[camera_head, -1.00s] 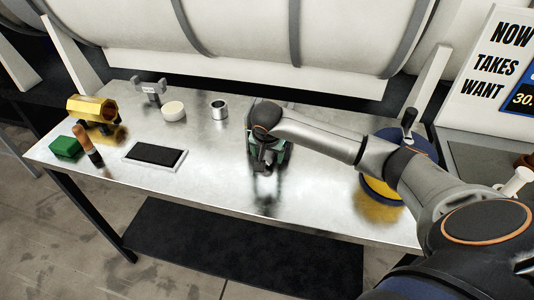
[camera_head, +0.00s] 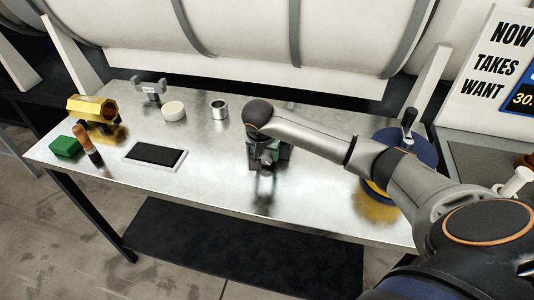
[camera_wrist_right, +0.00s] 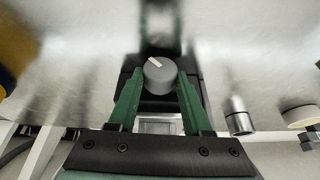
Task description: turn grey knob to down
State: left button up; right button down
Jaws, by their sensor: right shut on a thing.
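The grey knob (camera_wrist_right: 158,76) is round with a white pointer mark. In the right wrist view the mark points to the upper left. The knob sits on a dark box (camera_wrist_right: 192,65). My right gripper (camera_wrist_right: 160,82) has its two green fingers on either side of the knob and is shut on it. In the head view my right gripper (camera_head: 266,157) is over the middle of the metal table, and my own wrist and hand hide most of the knob and box. My left gripper is in neither view.
The metal table (camera_head: 210,180) holds a gold hex piece (camera_head: 92,107), green block (camera_head: 66,147), wood-handled tool (camera_head: 86,142), black-topped tray (camera_head: 155,154), white disc (camera_head: 173,111) and steel cup (camera_head: 219,109). A blue crank wheel (camera_head: 421,150) stands right, near my arm. The front middle is clear.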

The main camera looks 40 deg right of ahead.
jog(key=g+h, duration=0.3)
jog(key=shift+w+a+n, duration=0.2)
jog(key=shift+w+n, duration=0.1)
jog(key=shift+n, duration=0.1)
jog(key=shift+c, duration=1.7)
grip_release()
